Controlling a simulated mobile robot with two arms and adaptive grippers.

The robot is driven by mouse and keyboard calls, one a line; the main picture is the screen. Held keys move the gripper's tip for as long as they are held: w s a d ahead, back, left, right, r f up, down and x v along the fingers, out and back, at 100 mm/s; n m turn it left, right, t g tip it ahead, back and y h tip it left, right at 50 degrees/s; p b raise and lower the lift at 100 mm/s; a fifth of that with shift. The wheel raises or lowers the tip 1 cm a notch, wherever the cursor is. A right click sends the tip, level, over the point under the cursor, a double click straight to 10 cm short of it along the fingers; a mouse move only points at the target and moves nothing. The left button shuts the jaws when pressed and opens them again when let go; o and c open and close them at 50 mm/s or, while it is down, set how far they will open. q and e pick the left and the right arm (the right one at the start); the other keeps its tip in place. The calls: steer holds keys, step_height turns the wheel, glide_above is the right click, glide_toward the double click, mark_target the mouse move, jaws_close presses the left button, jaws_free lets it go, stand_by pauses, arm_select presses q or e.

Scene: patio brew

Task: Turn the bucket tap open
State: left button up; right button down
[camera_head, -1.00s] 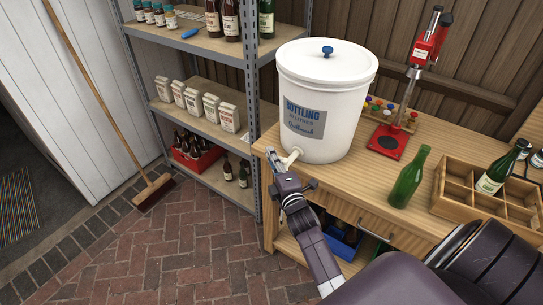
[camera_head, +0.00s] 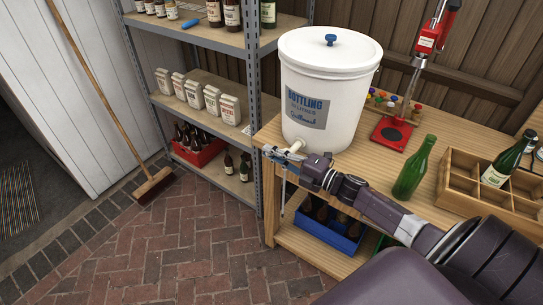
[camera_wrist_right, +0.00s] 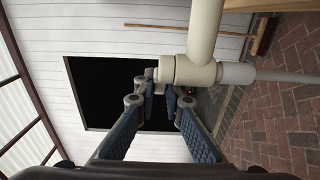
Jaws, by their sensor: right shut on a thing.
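The white bottling bucket (camera_head: 322,105) with a lid stands at the left end of the wooden bench. Its cream tap (camera_head: 297,146) sticks out low on its front. In the right wrist view the tap (camera_wrist_right: 203,40) comes in from the top, and a pale tube (camera_wrist_right: 285,76) runs from its outlet. My right gripper (camera_head: 277,155) reaches the tap from the right in the head view. My left gripper is out of view.
On the bench (camera_head: 355,168) are a red capper (camera_head: 393,130), a green bottle (camera_head: 414,168) and a wooden crate (camera_head: 453,190). A metal shelf (camera_head: 258,60) stands just left of the bench. A blue crate (camera_head: 328,232) sits below. The brick floor in front is clear.

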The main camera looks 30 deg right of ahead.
steer(key=shift+s+a+f+n+g+y+b, duration=0.1)
steer(key=shift+s+n+g+y+b, duration=0.2)
steer(key=shift+n+g+y+b, duration=0.6)
steer(key=shift+s+r+n+g+y+b, duration=0.1)
steer(key=shift+s+n+g+y+b, duration=0.35)
steer(key=shift+y+b, duration=0.8)
steer(key=shift+s+a+f+n+g+y+b, duration=0.1)
steer(key=shift+n+g+y+b, duration=0.65)
steer(key=shift+b, duration=0.75)
